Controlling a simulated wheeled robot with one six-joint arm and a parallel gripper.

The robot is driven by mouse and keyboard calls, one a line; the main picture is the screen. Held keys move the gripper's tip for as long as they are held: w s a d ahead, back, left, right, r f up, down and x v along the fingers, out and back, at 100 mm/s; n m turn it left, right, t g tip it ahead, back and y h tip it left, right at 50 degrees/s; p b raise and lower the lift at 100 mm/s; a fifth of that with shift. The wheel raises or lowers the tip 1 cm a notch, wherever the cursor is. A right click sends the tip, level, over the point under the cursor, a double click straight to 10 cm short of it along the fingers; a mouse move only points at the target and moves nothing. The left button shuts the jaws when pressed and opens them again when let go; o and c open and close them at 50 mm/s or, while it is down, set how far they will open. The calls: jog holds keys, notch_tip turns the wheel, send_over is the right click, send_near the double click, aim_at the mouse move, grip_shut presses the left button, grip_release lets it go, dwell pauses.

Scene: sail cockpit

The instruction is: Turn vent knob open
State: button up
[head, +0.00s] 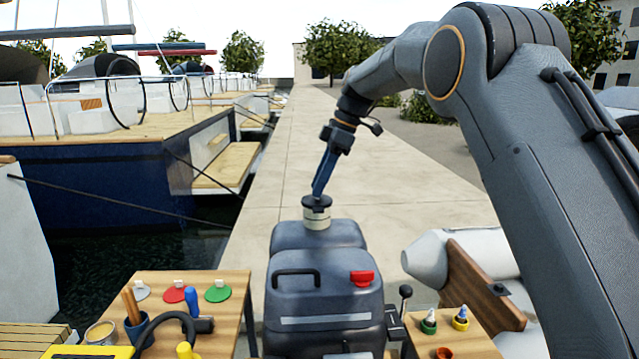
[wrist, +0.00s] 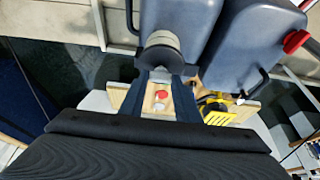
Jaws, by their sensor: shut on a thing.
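The vent knob (head: 316,203) is a dark round cap above a pale collar (head: 317,219), on top of the rear dark blue-grey tank (head: 335,236). My gripper (head: 318,190) comes down on it from above, slightly tilted, and is shut on the knob. In the wrist view the knob (wrist: 160,40) lies at the tips of my gripper (wrist: 166,72), with the pale collar beyond. The finger contact is partly hidden, and I cannot tell how far the knob is turned.
A front tank (head: 320,300) with a red cap (head: 362,278) stands close before the rear one. A wooden table (head: 240,285) with coloured discs and tools is at left. A smaller wooden top (head: 475,346) with small bottles is at right. The pavement (head: 290,150) behind is clear.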

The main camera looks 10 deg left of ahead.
dwell(0.4)
jog(key=o, duration=1)
jog(key=shift+o, duration=0.2)
jog(key=shift+r, duration=0.1)
jog(key=b+v, duration=0.1)
jog(key=v, duration=0.6)
jog(key=shift+r, duration=0.3)
jog(key=shift+d, duration=0.15)
